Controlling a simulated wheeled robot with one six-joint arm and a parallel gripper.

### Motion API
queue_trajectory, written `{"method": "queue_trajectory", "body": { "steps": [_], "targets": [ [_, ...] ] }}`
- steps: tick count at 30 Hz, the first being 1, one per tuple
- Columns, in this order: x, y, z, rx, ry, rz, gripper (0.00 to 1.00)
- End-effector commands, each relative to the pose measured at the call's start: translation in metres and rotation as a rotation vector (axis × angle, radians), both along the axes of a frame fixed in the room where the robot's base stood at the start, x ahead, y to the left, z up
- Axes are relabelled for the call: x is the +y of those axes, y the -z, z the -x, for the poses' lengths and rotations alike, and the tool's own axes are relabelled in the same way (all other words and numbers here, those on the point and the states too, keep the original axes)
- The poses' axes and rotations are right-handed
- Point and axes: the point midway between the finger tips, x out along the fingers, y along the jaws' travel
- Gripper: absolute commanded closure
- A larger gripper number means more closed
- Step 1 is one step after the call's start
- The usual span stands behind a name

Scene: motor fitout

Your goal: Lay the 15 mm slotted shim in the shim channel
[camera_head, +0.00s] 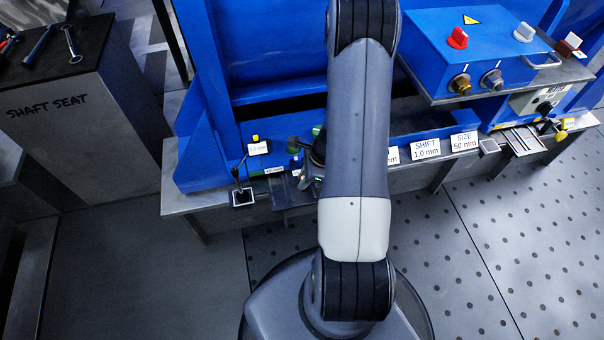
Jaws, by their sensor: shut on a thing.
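My gripper (308,181) shows only in part, to the left of my forearm, low over the bench ledge in front of the blue frame. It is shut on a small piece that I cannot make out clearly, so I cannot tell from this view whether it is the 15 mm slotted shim. My arm hides the ledge right behind it. I cannot pick out the shim channel with certainty.
A blue control box (468,52) stands at the upper right. White cards (425,149) and a slotted rack (523,140) are along the right ledge. A small dark tray (242,198) is at the left end. A tool cabinet (75,125) stands at far left.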

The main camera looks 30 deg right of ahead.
Motion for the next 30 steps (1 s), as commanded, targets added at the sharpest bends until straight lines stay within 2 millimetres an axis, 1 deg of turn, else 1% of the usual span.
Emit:
{"method": "queue_trajectory", "body": {
  "steps": [8, 11, 17, 27, 30],
  "targets": [
    [0.0, -0.002, -0.001, 0.0, -0.003, 0.0, 1.0],
    [0.0, 0.002, 0.0, 0.001, -0.003, -0.001, 1.0],
    [0.0, 0.016, -0.001, 0.001, -0.004, 0.0, 1.0],
    [0.0, 0.049, -0.001, 0.0, -0.004, 0.0, 1.0],
    [0.0, 0.056, -0.001, 0.0, -0.004, 0.0, 1.0]
  ]
}}
